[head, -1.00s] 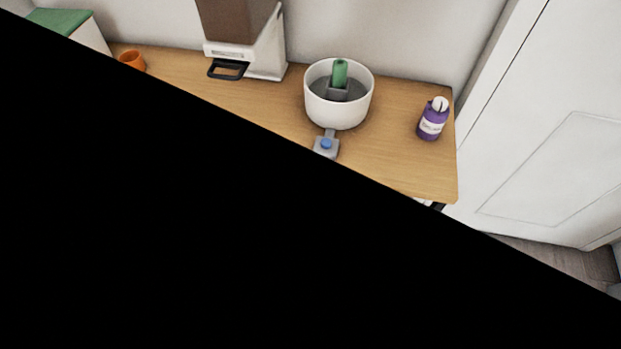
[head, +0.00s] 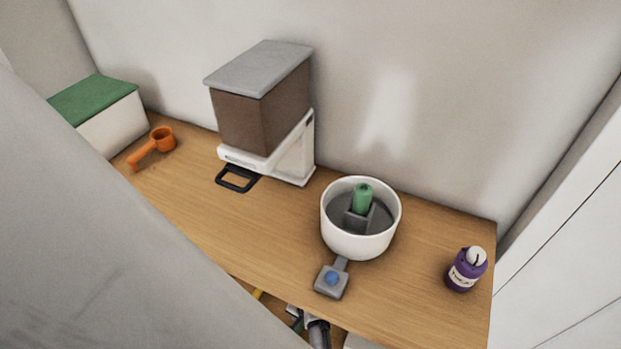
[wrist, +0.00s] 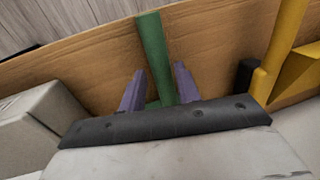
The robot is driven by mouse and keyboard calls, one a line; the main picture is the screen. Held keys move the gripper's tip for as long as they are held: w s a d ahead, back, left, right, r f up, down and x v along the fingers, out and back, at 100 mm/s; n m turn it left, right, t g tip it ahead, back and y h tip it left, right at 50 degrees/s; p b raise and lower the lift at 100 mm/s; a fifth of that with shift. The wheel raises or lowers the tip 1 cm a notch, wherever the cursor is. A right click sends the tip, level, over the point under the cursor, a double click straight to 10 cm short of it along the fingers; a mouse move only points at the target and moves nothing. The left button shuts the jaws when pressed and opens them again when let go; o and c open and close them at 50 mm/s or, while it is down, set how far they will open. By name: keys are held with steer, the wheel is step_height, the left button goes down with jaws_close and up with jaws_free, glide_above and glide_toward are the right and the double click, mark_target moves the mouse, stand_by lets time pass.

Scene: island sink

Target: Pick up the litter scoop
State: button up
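No thing in view is plainly marked as the litter scoop. In the wrist view a long green handle-like piece (wrist: 153,55) stands between the two purple fingers of my gripper (wrist: 160,80), with small gaps showing on both sides. A yellow tool (wrist: 283,50) with a broad scoop-like part is to the right. In the head view my wrist shows dark below the counter's front edge, beside small bits of green (head: 297,325) and yellow (head: 259,294); the rest is hidden.
On the wooden counter (head: 200,215) are an orange scoop (head: 152,147), a brown-and-white dispenser (head: 262,105), a white bowl (head: 358,243) holding a green-and-grey piece, and a purple bottle (head: 466,270). The wrist view shows a brown board (wrist: 90,75) behind the fingers and a grey block (wrist: 38,130) at left.

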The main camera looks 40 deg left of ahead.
steer(key=f, duration=0.3)
steer(key=shift+a+f, duration=0.2)
steer(key=shift+a, duration=0.2)
steer(key=c, duration=0.7)
